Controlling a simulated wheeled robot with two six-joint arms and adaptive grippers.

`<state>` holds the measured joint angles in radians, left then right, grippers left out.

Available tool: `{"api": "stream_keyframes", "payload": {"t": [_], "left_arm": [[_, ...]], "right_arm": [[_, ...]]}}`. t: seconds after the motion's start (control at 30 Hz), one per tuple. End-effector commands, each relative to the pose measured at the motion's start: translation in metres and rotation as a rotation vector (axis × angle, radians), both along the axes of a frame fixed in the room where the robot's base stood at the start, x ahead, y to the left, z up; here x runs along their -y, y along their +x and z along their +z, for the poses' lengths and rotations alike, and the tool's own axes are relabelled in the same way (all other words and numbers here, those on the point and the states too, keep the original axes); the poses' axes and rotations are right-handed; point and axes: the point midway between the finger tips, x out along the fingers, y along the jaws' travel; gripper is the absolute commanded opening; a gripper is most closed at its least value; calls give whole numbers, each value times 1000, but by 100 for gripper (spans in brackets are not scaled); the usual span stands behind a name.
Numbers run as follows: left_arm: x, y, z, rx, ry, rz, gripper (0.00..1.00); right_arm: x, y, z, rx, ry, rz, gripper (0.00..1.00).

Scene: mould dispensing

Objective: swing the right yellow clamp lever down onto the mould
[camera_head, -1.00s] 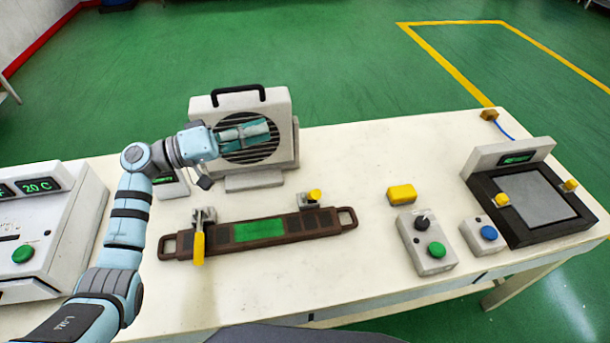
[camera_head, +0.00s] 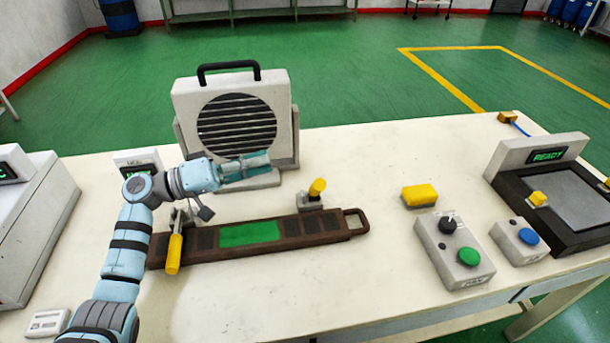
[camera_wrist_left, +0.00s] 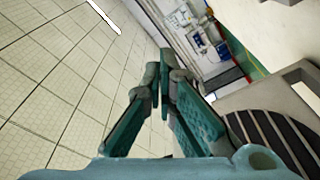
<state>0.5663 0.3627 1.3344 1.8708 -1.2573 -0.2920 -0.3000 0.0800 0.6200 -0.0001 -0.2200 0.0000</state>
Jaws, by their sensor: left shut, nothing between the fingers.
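The long brown mould (camera_head: 284,229) with a green panel on top lies on the white table. The right yellow clamp lever (camera_head: 317,187) stands up from its clamp at the mould's right end. The left yellow clamp lever (camera_head: 174,254) lies down across the mould's left end. My left gripper (camera_head: 262,162) is shut and empty, above the table behind the mould, in front of the fan unit and to the left of the right lever. Its fingers, together, also show in the left wrist view (camera_wrist_left: 160,85). My right gripper is not in view.
The grey fan unit (camera_head: 284,95) with a black handle stands close behind my left gripper. A yellow block (camera_head: 420,195), a box with black and green knobs (camera_head: 436,252), a blue-button box (camera_head: 503,245) and a black-framed station (camera_head: 575,230) stand to the right. The table's front middle is clear.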

Motion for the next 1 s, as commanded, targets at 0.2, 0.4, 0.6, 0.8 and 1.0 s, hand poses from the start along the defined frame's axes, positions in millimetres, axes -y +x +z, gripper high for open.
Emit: {"api": "stream_keyframes", "payload": {"t": [0.2, 0.4, 0.6, 0.8, 1.0], "left_arm": [[6, 3, 2, 0, 0, -1, 0], [35, 14, 6, 0, -5, -4, 0], [76, 30, 9, -1, -4, -5, 0], [94, 23, -1, -3, 1, -1, 0], [95, 7, -12, 0, 1, -2, 0]], "right_arm": [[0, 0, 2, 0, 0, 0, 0], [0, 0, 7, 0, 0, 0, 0], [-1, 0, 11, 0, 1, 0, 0], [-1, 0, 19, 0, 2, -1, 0], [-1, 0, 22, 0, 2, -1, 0]]}}
